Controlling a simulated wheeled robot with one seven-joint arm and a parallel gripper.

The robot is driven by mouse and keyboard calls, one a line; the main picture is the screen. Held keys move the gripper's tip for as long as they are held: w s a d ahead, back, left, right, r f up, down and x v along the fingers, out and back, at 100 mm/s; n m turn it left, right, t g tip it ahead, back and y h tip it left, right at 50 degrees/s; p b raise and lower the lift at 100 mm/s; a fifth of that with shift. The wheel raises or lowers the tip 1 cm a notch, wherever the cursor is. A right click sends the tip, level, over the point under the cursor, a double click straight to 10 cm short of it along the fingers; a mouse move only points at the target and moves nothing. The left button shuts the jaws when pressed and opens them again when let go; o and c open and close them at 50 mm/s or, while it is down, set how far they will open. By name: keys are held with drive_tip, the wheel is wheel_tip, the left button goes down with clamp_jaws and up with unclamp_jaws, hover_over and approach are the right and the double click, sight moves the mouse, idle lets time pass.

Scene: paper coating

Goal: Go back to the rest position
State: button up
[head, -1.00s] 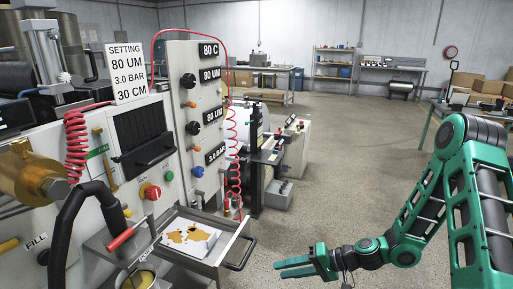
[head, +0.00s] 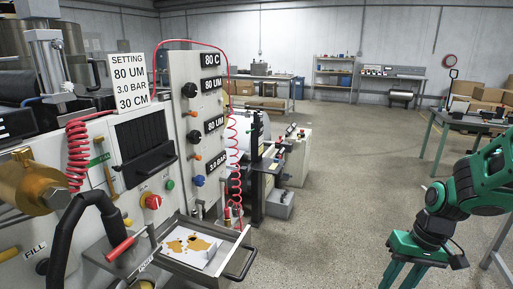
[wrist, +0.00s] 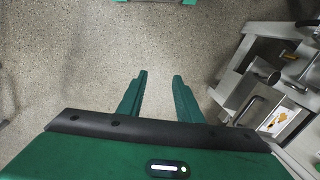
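My gripper (head: 402,274) is at the lower right of the head view, pointing down over bare floor, to the right of the coating machine. In the wrist view its two green fingers (wrist: 160,85) are apart with only floor between them, so it is open and empty. In the head view the fingertips are cut off by the bottom edge.
The coating machine (head: 130,160) fills the left. Its open drawer (head: 225,262) holds a stained white sheet (head: 192,243) and also shows in the wrist view (wrist: 243,100). A green-legged table (head: 437,118) stands at the right. The middle floor is clear.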

drive_tip(key=s+d+r+m+h, duration=0.1)
drive_tip(key=s+d+r+m, duration=0.1)
drive_tip(key=s+r, duration=0.3)
drive_tip(key=s+d+r+m, duration=0.2)
drive_tip(key=s+d+r, duration=0.2)
drive_tip(key=s, duration=0.6)
drive_tip(key=shift+d+r+m+h, duration=0.3)
drive_tip(key=shift+r+m+h, duration=0.1)
drive_tip(key=shift+r, duration=0.1)
drive_tip(key=shift+w+f, duration=0.25)
drive_tip(key=shift+w, duration=0.35)
